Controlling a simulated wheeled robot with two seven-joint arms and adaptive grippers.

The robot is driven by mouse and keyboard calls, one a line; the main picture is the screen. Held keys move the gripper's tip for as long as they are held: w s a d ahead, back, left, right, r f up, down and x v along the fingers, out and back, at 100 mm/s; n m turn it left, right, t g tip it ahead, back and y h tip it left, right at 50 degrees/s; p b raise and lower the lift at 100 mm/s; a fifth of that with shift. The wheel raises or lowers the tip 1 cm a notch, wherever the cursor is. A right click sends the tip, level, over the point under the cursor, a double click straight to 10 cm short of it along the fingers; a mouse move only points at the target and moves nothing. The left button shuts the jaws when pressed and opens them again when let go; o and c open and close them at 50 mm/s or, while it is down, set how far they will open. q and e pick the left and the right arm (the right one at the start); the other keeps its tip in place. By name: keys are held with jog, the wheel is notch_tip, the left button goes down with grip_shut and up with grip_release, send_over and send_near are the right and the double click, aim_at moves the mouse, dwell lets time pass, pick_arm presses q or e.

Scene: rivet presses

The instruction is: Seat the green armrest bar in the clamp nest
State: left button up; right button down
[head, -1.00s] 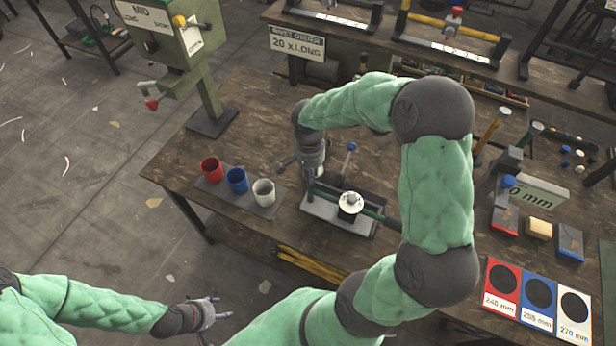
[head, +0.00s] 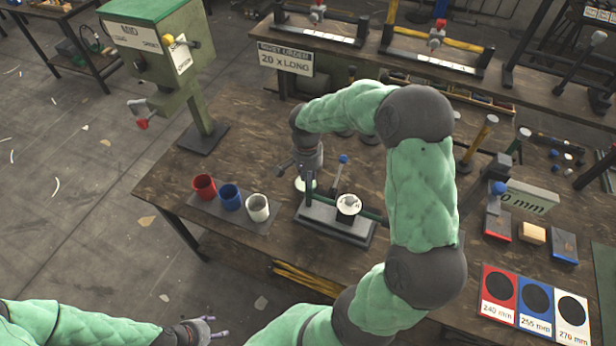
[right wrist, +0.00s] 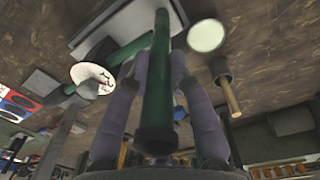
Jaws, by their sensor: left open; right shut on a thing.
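The green armrest bar (right wrist: 158,85) is in my right gripper (right wrist: 162,65), whose purple fingers close on it from both sides. In the head view, my right gripper (head: 306,172) is over the left end of the clamp fixture (head: 322,222). A green upright piece (head: 309,186) shows under it. A green length (head: 371,213) also shows along the fixture beside a white disc (head: 348,204); I cannot tell whether it is a separate part. The bar's seating in the nest is hidden. My left gripper (head: 207,328) is open and empty, off the table at lower left.
Red (head: 204,187), blue (head: 229,197) and white (head: 257,208) cups stand left of the fixture. A blue-knobbed lever (head: 342,160) rises behind it. A pale disc (right wrist: 207,35) lies near the bar. Coloured size cards (head: 541,291) lie at the right. A green press (head: 160,50) stands at upper left.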

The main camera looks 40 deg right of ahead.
jog(key=shift+f, duration=0.15)
jog(key=shift+f+b, duration=0.2)
jog(key=shift+b, duration=0.15)
dwell(1.8)
jog(key=shift+f+b, duration=1.05)
jog(key=shift+f, duration=0.05)
jog(key=c, duration=1)
grip_release()
jog(key=r, duration=1.2)
jog(key=shift+w+a, duration=0.1)
jog(key=shift+w, duration=0.1)
